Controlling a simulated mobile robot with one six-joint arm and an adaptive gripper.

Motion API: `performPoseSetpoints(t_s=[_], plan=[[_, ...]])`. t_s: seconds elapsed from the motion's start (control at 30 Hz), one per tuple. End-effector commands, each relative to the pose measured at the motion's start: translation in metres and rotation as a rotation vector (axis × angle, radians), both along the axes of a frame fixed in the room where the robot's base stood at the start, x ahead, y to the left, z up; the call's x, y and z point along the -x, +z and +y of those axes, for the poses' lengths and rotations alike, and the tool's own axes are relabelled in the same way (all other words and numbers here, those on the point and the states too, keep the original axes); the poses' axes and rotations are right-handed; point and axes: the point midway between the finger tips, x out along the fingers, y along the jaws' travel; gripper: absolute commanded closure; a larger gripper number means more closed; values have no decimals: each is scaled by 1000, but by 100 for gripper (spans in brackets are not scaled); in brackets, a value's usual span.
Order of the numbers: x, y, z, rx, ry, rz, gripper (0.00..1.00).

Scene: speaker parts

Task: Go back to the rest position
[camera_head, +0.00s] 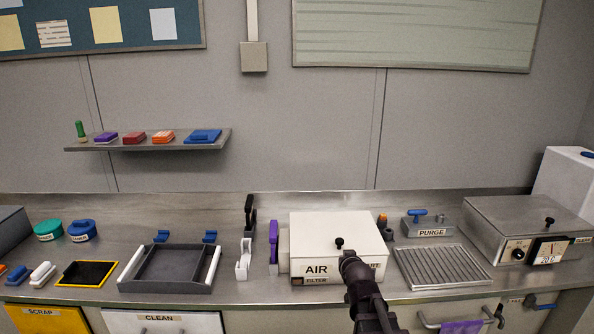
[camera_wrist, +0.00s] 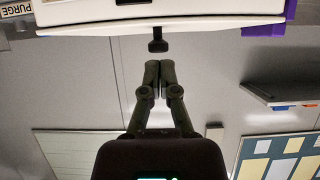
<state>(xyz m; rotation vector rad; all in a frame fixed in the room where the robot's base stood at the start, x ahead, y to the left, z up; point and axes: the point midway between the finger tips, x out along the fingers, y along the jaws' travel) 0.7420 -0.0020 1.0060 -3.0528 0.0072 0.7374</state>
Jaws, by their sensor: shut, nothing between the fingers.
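My gripper (camera_head: 350,258) is in front of the white box marked AIR and FILTER (camera_head: 335,232) in the head view. Its arm reaches up from the bottom edge and covers part of the label. In the wrist view, which looks upside down, the gripper's two fingers (camera_wrist: 158,66) are together with nothing between them. The same knob (camera_head: 340,243) shows just above the gripper in the head view. The white box (camera_wrist: 200,14) fills the top of the wrist view.
A purple part (camera_head: 274,242) stands left of the box and a slatted metal tray (camera_head: 443,268) lies right. A blue-handled PURGE valve (camera_head: 417,214) is behind the tray. A grey tray (camera_head: 172,287) sits further left. A wall shelf (camera_head: 148,143) holds small parts. Drawers line the counter front.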

Motion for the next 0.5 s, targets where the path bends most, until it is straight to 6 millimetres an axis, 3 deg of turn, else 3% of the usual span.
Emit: performPoseSetpoints(t_s=[0.27, 0.5], plan=[[39, -37, 1, 0, 0, 264, 100], [93, -70, 1, -1, 2, 567, 100]])
